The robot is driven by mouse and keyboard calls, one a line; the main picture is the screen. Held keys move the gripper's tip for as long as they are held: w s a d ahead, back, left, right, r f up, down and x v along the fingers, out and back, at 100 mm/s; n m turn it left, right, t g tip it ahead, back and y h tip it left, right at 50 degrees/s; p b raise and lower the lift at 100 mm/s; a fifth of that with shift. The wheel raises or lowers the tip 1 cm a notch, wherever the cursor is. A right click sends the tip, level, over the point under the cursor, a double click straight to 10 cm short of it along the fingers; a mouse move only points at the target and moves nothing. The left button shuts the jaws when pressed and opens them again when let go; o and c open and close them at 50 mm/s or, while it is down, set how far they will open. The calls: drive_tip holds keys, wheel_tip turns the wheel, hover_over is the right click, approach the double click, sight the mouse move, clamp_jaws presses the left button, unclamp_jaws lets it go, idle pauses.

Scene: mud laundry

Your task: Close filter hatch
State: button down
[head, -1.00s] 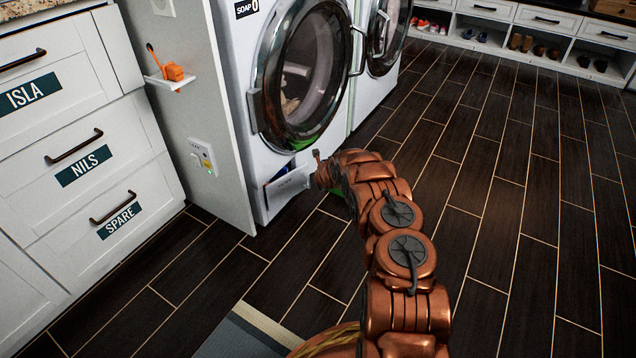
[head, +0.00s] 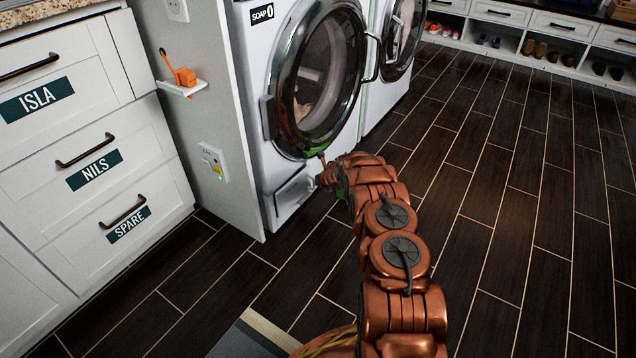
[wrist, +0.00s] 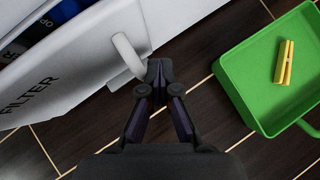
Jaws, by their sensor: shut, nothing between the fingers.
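The filter hatch (head: 294,190) is a pale flap low on the front of the near washing machine. It stands partly open, tilted out from the machine. In the wrist view the flap (wrist: 60,75) carries the word FILTER, and a dark blue lettered surface shows behind it at the upper left. A white loop handle (wrist: 128,55) sticks out from the flap. My gripper (wrist: 158,66) is shut and empty, just right of the handle, close to or touching it; I cannot tell which. In the head view my gripper (head: 326,174) is beside the flap's right end, partly hidden by my arm.
A green tray (wrist: 235,80) with a yellow clothespin (wrist: 284,62) lies right of my gripper. The washer's round door (head: 320,80) is above the hatch. A white side panel (head: 215,120) and drawers (head: 90,165) stand left. The dark floor (head: 490,220) at right is clear.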

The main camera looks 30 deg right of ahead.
drive_tip(key=shift+s+a+f, duration=0.15)
drive_tip(key=s+d+r+p, duration=0.2)
drive_tip(key=s+d+r, duration=0.4)
drive_tip(key=s+r, duration=0.1)
drive_tip(key=shift+s+d+r, duration=0.35)
drive_tip(key=shift+s+d, duration=0.05)
drive_tip(key=shift+s, duration=0.45)
